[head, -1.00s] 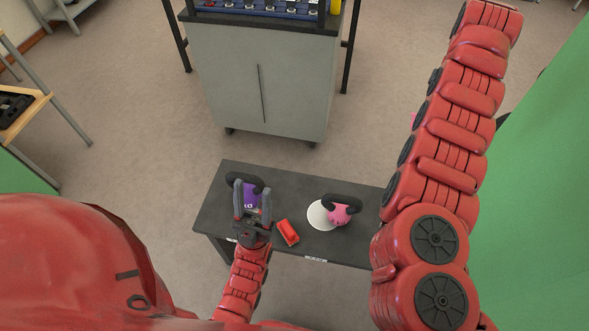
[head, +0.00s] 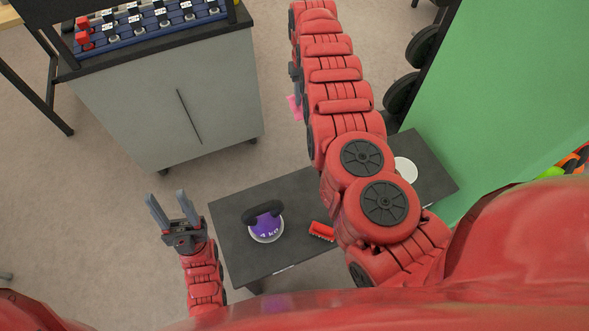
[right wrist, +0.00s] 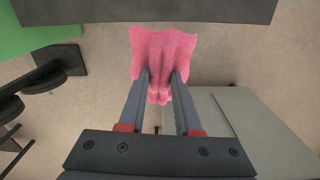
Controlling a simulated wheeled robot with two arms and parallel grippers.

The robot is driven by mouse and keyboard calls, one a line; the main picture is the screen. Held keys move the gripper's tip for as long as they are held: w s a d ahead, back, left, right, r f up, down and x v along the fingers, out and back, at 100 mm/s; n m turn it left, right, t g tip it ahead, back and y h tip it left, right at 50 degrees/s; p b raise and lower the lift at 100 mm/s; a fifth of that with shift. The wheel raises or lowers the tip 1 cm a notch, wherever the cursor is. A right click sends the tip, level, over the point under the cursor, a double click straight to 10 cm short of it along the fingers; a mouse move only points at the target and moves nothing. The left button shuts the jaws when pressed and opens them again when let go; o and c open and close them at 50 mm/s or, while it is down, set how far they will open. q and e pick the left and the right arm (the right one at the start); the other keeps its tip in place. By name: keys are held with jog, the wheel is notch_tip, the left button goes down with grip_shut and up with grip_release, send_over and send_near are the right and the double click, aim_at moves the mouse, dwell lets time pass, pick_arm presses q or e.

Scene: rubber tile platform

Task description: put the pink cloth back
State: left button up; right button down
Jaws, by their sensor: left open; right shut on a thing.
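The pink cloth (right wrist: 163,50) hangs between the fingertips of my right gripper (right wrist: 160,76) in the right wrist view, bunched where they pinch it and spread beyond them. In the head view a small pink part of the cloth (head: 296,107) shows beside my right arm, over the floor; the arm hides the rest. My left gripper (head: 173,209) is open and empty, left of the low dark bench (head: 308,190) in the head view.
A green wall (head: 510,90) is at right. Floor lies between.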

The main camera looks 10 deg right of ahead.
jog(key=shift+n, duration=0.5)
jog(key=s+a+f, duration=0.1)
jog(key=s+f, duration=0.3)
jog(key=f, duration=0.6)
jog(key=s+a+f+b, duration=0.1)
jog(key=s+f, duration=0.3)
jog(key=f, duration=0.6)
jog(key=s+a+f+b, duration=0.1)
jog(key=s+f, duration=0.3)
jog(key=f, duration=0.6)
jog(key=shift+a, duration=0.4)
jog(key=shift+f+b, duration=0.35)
jog(key=shift+b, duration=0.05)
jog(key=c, duration=0.5)
grip_release()
jog(key=shift+r, duration=0.1)
notch_tip(320, 180, up, 7)
jog(key=p, duration=0.6)
